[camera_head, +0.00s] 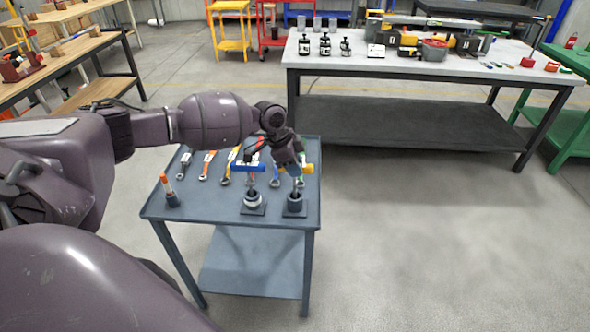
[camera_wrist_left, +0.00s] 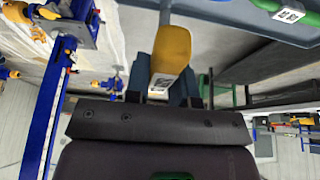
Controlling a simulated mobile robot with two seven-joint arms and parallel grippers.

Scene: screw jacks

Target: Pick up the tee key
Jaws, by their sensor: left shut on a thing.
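Several wrenches (camera_head: 205,167) lie at the cart's back left. An orange-handled tool (camera_head: 167,187) stands in a holder at the cart's left edge. A grey workbench (camera_head: 460,66) with many items stands behind on the right. The floor right of the cart is clear.

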